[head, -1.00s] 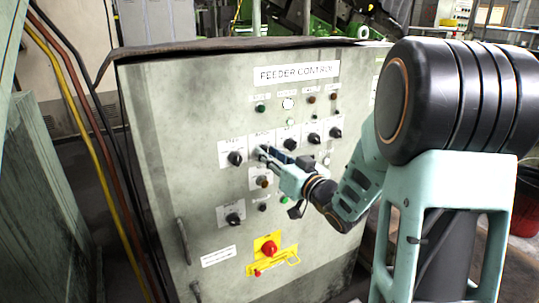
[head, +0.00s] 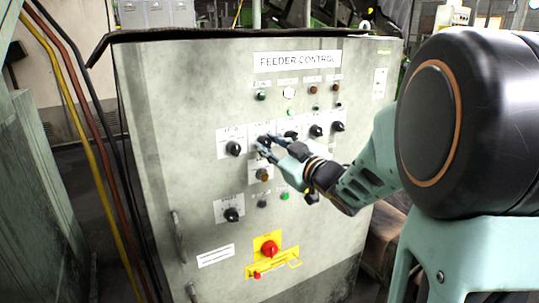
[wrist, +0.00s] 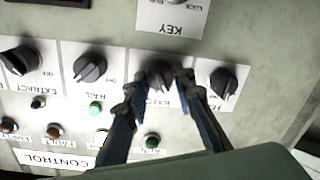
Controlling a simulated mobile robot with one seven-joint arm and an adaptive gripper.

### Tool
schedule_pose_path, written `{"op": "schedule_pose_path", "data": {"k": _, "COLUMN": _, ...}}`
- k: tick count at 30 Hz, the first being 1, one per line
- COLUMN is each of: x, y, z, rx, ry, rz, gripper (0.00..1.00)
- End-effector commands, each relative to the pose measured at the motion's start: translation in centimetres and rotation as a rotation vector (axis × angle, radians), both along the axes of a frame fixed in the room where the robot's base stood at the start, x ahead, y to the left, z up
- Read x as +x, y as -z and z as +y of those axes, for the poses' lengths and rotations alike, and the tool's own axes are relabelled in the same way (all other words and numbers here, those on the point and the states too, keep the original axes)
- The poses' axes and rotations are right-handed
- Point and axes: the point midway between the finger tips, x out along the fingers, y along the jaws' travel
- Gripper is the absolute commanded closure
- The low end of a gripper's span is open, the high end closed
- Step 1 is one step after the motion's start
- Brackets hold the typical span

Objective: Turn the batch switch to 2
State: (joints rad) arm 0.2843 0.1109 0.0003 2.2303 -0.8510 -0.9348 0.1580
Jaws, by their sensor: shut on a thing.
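The batch switch (head: 264,140) is a black rotary knob on a white label, second from the left in the upper knob row of the feeder control panel. My gripper (head: 265,147) reaches it from the lower right. In the wrist view, which shows the panel upside down, the batch knob (wrist: 160,76) sits between the two fingertips of my gripper (wrist: 158,80), which are shut on its sides. The fingers hide part of its label, and I cannot read which number its pointer faces.
The rail knob (wrist: 90,67) and another knob (wrist: 223,82) stand close on either side of the fingers. The key switch plate (wrist: 172,18) is nearby. A red emergency stop (head: 269,249) on yellow is lower on the panel. Cables run down the left side.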

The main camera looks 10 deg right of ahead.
Motion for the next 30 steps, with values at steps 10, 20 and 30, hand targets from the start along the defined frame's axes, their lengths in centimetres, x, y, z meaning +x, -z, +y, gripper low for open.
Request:
{"op": "schedule_pose_path", "data": {"k": 10, "x": 0.0, "y": 0.11, "z": 0.05, "rx": -0.173, "ry": 0.0, "rz": -0.057, "gripper": 1.0}}
{"op": "schedule_pose_path", "data": {"k": 20, "x": 0.0, "y": -0.06, "z": 0.01, "rx": -0.22, "ry": 0.001, "rz": -0.072, "gripper": 1.0}}
{"op": "schedule_pose_path", "data": {"k": 30, "x": -0.01, "y": -0.08, "z": 0.02, "rx": -0.22, "ry": 0.001, "rz": -0.072, "gripper": 0.73}}
